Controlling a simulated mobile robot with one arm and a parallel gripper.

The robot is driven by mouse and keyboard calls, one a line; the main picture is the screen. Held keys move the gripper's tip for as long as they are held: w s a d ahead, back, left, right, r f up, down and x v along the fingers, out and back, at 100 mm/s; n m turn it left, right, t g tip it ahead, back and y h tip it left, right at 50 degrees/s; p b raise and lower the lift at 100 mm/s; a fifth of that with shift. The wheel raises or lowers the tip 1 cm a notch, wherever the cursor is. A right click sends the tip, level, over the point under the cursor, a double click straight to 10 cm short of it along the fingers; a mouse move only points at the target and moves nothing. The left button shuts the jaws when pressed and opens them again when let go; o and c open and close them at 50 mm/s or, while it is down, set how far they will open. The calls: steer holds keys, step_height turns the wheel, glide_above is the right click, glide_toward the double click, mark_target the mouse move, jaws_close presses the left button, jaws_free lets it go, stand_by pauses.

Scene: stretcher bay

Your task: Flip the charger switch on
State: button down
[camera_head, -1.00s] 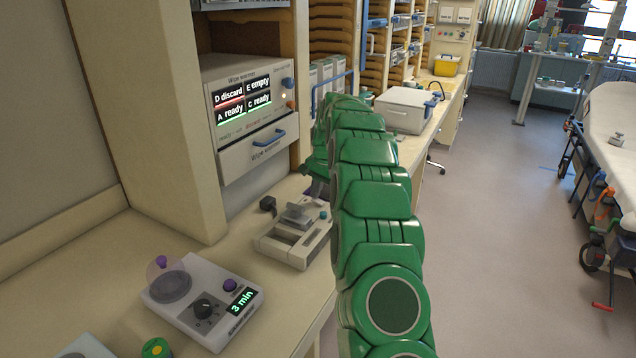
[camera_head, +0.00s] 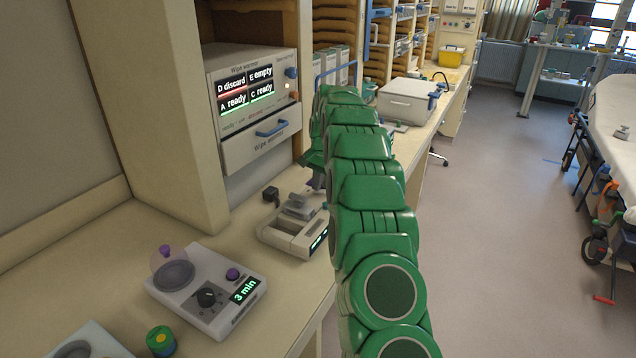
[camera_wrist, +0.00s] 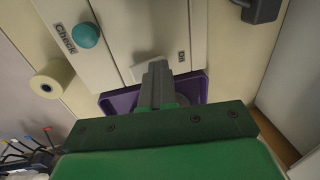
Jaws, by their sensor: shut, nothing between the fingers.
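A cream device (camera_head: 283,240), perhaps the charger, stands on the counter with a grey piece on top and a small lit display (camera_head: 319,240) at its front right. I cannot make out a charger switch in either view. My gripper (camera_head: 316,186) is beyond this device, partly hidden by my green arm. In the wrist view, my gripper (camera_wrist: 158,68) is shut and empty, its tips over a cream panel edge and a purple tray (camera_wrist: 118,106). A teal button (camera_wrist: 86,35) beside a "Check" label is up and left of the fingertips, apart from them.
A timer unit reading "3 min" (camera_head: 208,290) is at front left, near a green-yellow knob (camera_head: 161,341). A white box (camera_head: 407,100) stands farther back. A cream roll (camera_wrist: 52,80) lies left in the wrist view.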

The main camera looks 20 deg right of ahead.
steer(key=shift+s+d+f, duration=0.2)
steer(key=shift+s+d, duration=0.5)
steer(key=shift+d, duration=0.05)
steer(key=shift+r, duration=0.1)
step_height(320, 180, up, 14)
steer(key=s+d, duration=0.1)
steer(key=shift+s+d, duration=0.25)
stand_by(0.4)
stand_by(0.4)
